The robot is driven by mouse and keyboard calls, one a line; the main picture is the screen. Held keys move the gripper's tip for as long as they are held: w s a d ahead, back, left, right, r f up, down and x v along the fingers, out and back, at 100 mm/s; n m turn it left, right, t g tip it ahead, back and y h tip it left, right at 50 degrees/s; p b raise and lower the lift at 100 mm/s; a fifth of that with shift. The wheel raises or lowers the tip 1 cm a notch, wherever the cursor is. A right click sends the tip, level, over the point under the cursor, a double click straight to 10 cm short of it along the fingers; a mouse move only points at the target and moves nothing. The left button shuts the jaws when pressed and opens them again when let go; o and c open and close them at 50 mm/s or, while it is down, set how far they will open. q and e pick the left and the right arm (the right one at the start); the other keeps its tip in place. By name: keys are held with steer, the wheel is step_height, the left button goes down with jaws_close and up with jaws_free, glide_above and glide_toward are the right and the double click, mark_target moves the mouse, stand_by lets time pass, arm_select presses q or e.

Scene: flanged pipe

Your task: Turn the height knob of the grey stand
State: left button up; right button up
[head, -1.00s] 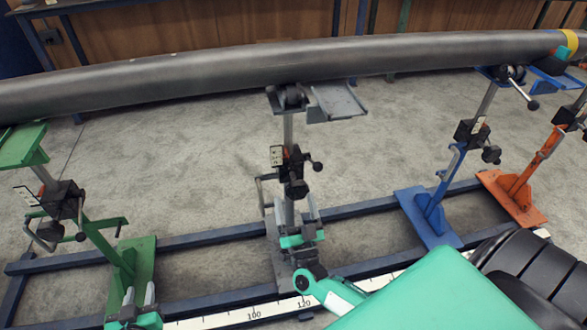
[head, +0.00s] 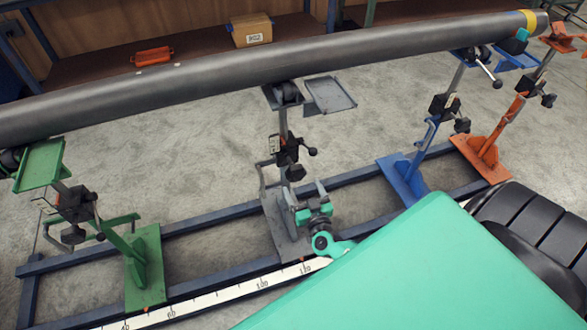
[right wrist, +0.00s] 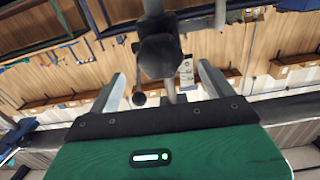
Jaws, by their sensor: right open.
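The grey stand (head: 283,125) is upright in the middle of the head view, under the long pipe. Its black knob (head: 296,172) sits low on the dark clamp block, with a ball-ended lever (head: 312,151) above it to the right. My right gripper (head: 306,186) is open just below and in front of the knob. In the right wrist view, the black knob (right wrist: 160,55) shows between the two spread fingers of the right gripper (right wrist: 160,72). I cannot tell how deep it is between them; no contact shows. My left gripper is out of view.
The dark pipe (head: 200,80) runs across several stands: a green one (head: 145,265) left, a blue one (head: 405,180) and an orange one (head: 485,150) right. Blue floor rails (head: 215,218) and a white scale (head: 225,297) lie below. A cardboard box (head: 252,30) is behind.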

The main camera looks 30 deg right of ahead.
mark_target(297, 177)
steer(key=b+x, duration=0.1)
steer(key=x, duration=0.7)
steer(key=shift+w+d, duration=0.1)
steer(key=shift+w, duration=0.05)
steer(key=shift+w+d, duration=0.1)
steer(key=shift+w, duration=0.35)
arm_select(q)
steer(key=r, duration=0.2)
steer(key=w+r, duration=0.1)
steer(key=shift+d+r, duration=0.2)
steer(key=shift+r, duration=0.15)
arm_select(e)
steer(key=shift+c, duration=1.1)
steer(key=c, duration=0.8)
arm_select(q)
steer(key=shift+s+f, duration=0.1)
arm_select(e)
steer(key=shift+o, duration=0.2)
steer(key=shift+m, duration=0.4)
